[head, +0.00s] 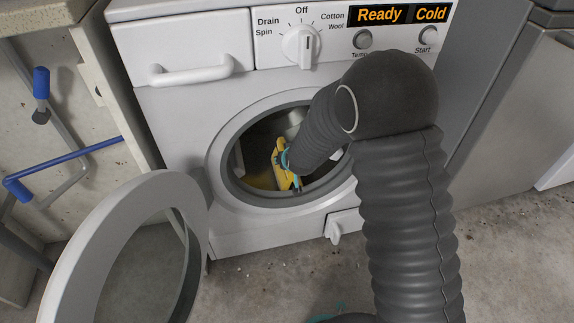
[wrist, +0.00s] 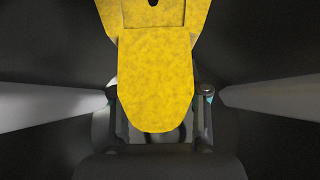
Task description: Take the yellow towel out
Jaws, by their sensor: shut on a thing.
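The washing machine (head: 228,232) stands ahead with its round door (head: 75,268) swung open to the left. My gripper (head: 286,168), with yellow and teal parts, is inside the drum. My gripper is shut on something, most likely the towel. The gripped part is hidden.
Blue-gripped metal tubing (head: 42,85) stands at the left under a worktop. A grey cabinet (head: 500,120) stands at the right. The concrete floor (head: 275,270) in front is mostly clear.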

